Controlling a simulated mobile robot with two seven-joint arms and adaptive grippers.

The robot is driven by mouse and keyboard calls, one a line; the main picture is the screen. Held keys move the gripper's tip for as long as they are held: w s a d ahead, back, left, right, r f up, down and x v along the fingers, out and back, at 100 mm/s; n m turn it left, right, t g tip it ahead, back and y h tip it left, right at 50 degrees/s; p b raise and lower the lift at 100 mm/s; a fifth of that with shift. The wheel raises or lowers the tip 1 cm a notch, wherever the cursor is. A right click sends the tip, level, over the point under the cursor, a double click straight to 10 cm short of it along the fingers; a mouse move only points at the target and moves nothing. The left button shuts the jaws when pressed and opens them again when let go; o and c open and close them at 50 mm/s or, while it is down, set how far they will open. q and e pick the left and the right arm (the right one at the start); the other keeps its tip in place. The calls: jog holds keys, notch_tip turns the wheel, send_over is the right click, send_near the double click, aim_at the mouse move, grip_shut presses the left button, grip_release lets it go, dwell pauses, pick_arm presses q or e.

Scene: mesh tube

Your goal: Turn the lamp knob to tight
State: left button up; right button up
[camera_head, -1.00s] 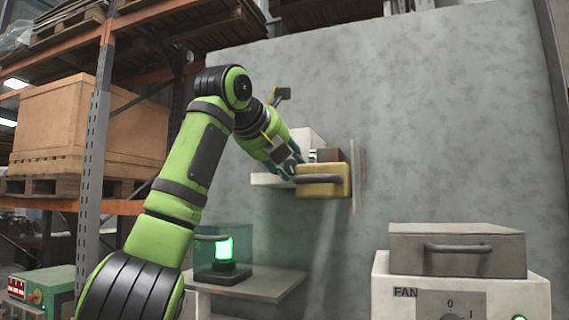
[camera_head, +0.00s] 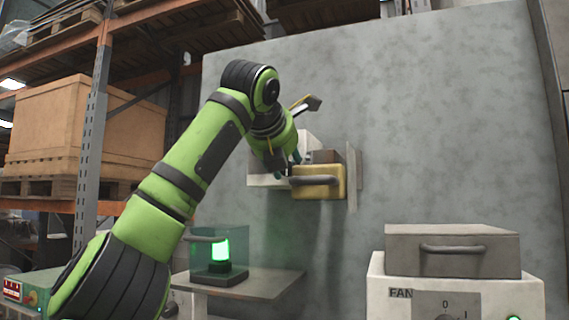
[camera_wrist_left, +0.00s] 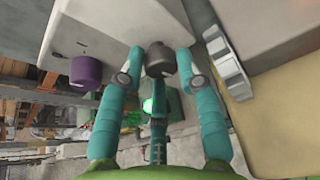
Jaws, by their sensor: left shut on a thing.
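In the left wrist view a dark grey knob (camera_wrist_left: 158,62) stands out from a white panel (camera_wrist_left: 118,28). The teal fingers of my left gripper (camera_wrist_left: 159,70) are shut on it, one on each side. A purple knob (camera_wrist_left: 86,71) sits on the same panel to the left, apart from the fingers. In the head view my left gripper (camera_head: 285,168) is at the white box (camera_head: 308,139) on the wall, and the knobs are hidden. I cannot read which knob is the lamp's, or its setting. A green lamp (camera_head: 220,250) glows inside a clear case. My right gripper is not in view.
A yellow box (camera_head: 329,189) with a grey handle (camera_head: 314,181) is close to the left gripper. A grey lidded box (camera_head: 489,260) stands on the FAN box (camera_head: 398,304) at lower right. A wooden crate (camera_head: 70,125) sits on the left rack. The wall's right part is bare.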

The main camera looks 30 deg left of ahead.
pick_arm(q)
jog(key=shift+w+f, duration=0.1)
jog(key=shift+f, duration=0.4)
jog(key=o, duration=1.1)
jog(key=shift+r, duration=0.1)
jog(key=shift+r, duration=0.15)
